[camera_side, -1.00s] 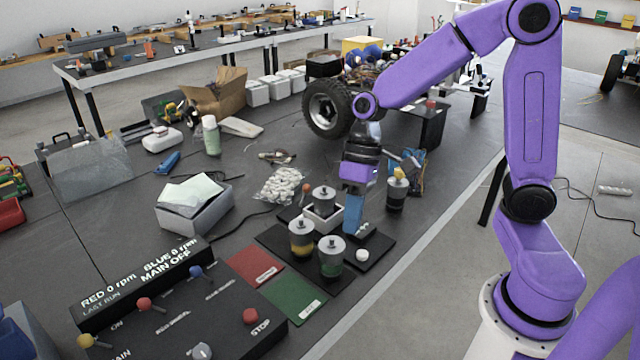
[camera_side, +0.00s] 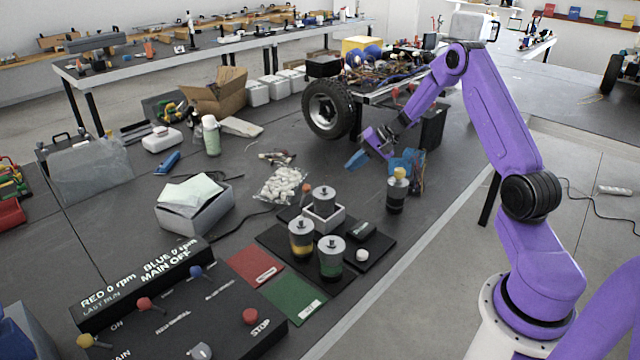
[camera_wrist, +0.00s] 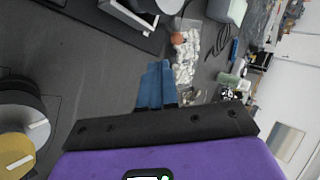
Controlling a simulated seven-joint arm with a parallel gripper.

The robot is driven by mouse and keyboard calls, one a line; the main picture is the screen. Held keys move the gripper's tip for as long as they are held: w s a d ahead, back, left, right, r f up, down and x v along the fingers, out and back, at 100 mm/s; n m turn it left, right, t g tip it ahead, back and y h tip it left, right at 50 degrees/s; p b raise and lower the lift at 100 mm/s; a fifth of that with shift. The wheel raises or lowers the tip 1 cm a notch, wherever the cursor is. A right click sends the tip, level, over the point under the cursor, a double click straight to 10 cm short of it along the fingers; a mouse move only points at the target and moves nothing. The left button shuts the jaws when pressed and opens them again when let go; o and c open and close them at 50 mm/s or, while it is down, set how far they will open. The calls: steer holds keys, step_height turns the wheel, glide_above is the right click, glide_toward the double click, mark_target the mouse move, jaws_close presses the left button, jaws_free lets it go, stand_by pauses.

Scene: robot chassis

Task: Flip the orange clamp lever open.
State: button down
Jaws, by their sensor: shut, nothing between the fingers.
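The orange clamp lever (camera_side: 306,187) appears as a small orange piece at the back left of a white square holder (camera_side: 336,217). A grey motor (camera_side: 323,199) stands in that holder. In the wrist view a small orange knob (camera_wrist: 178,38) shows beside the white holder (camera_wrist: 128,14). The lever's exact angle is too small to tell. My gripper (camera_side: 352,164) has blue fingers, shut and empty, raised behind and to the right of the holder, tilted down and left. The fingers also show in the wrist view (camera_wrist: 156,84), apart from the knob.
Two motors, one yellow-banded (camera_side: 301,239) and one green-banded (camera_side: 331,258), stand in front of the holder. A yellow-topped motor (camera_side: 397,190) stands near my gripper. A bag of white pieces (camera_side: 281,185) lies left of the holder. The wheel (camera_side: 326,108) stands behind.

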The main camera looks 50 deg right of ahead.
steer(key=shift+d+f, duration=0.25)
steer(key=shift+d, duration=0.55)
glide_toward(305, 194)
steer(key=f, duration=0.1)
steer(key=d+f, duration=0.1)
steer(key=f, duration=0.2)
steer(key=shift+d, duration=0.4)
steer(key=shift+w+a, duration=1)
steer(key=shift+w, duration=0.1)
steer(key=shift+w+a, duration=0.25)
steer(key=shift+w, duration=0.05)
steer(key=shift+a+r+h, duration=0.1)
steer(key=shift+r+h, duration=0.05)
steer(key=shift+h, duration=0.15)
